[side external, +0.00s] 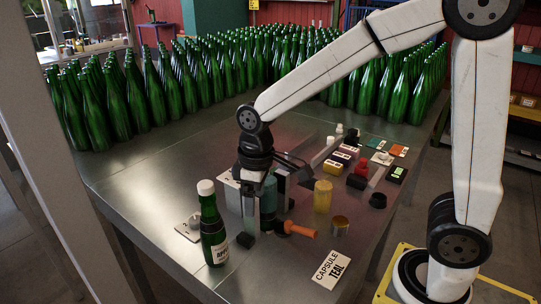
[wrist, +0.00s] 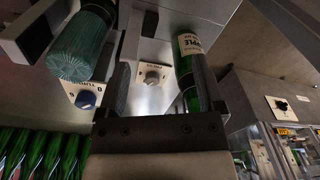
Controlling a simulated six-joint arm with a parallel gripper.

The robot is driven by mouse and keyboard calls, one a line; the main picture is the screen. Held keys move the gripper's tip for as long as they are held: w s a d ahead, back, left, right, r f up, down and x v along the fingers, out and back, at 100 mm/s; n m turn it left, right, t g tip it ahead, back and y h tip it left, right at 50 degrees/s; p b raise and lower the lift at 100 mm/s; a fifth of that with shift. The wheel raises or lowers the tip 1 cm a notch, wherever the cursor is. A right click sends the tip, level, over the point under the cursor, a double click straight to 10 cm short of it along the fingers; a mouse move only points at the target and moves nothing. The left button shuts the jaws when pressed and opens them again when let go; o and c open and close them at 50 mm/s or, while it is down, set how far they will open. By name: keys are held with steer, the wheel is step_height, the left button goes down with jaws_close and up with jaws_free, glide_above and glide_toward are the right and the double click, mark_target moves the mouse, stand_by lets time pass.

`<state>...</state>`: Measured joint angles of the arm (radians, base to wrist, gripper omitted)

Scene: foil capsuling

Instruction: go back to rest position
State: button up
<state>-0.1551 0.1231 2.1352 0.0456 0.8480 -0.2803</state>
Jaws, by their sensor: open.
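My gripper (side external: 256,168) hangs low over the middle of the metal table. In the wrist view my gripper (wrist: 166,80) has its jaws apart, and nothing shows held between them. A teal-topped piece (side external: 268,194) stands just behind and below it, partly hidden; a pleated teal end (wrist: 78,58) shows left of the jaws in the wrist view. A green bottle (side external: 213,232) with a white top and pale label stands upright to the left of my gripper, apart from it. A labelled green bottle (wrist: 190,60) also shows in the wrist view. A card (side external: 331,270) reads "CAPSULE TEAL".
An orange-handled tool (side external: 298,231), a yellow cylinder (side external: 322,197) and a brass-coloured ring (side external: 340,225) lie close right of my gripper. Small boxes (side external: 350,151) and coloured cards stand farther right. Many green bottles (side external: 200,75) crowd the back.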

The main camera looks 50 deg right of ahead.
steer(key=s+d+f+m+t, duration=0.2)
steer(key=s+d+f+m, duration=0.2)
steer(key=s+d+f, duration=0.2)
steer(key=shift+s+f+m, duration=0.3)
steer(key=shift+s, duration=0.25)
stand_by(0.6)
